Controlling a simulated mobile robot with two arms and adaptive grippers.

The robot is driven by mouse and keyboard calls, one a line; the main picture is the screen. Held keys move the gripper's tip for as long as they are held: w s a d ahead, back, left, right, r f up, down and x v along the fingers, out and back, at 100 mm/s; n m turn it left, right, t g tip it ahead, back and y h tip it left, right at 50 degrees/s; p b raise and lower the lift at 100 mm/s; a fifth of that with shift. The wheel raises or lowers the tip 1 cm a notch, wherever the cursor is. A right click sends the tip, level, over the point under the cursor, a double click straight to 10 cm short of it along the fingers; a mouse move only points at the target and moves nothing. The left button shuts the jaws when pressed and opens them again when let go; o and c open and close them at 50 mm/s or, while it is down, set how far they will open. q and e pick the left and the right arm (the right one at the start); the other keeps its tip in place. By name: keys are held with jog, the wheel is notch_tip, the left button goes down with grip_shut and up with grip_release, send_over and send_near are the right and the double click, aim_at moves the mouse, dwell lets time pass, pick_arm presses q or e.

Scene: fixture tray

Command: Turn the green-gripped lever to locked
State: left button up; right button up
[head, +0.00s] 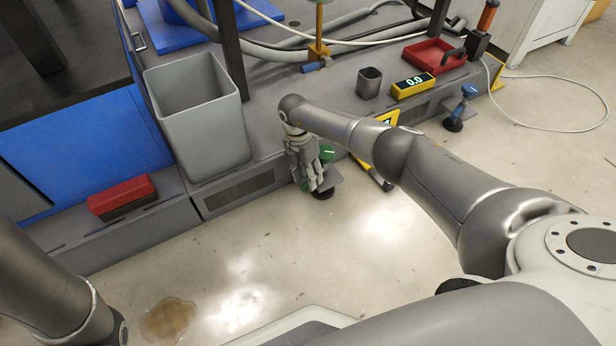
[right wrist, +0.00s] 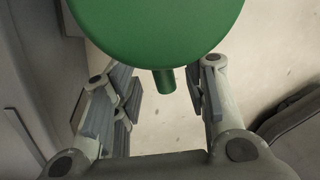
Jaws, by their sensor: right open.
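A green round part (head: 327,153), which I take for the lever's grip, shows beside my right gripper in the head view, low at the front of the grey base. In the right wrist view it is a large green disc (right wrist: 155,30) with a short green stub below it. My right gripper (head: 318,188) is open, its fingers (right wrist: 165,88) on either side of the stub, with visible gaps. My left gripper is out of view.
A grey bin (head: 198,140) and red box (head: 122,194) stand left of my right gripper. A blue-knobbed foot (head: 460,105), small dark cup (head: 369,82), yellow display (head: 412,86) and red tray (head: 433,56) are to the right. Floor in front is clear except a brown stain (head: 168,320).

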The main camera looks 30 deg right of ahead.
notch_tip(320, 180, up, 11)
jog(key=w, duration=0.2)
jog(key=shift+a, duration=0.4)
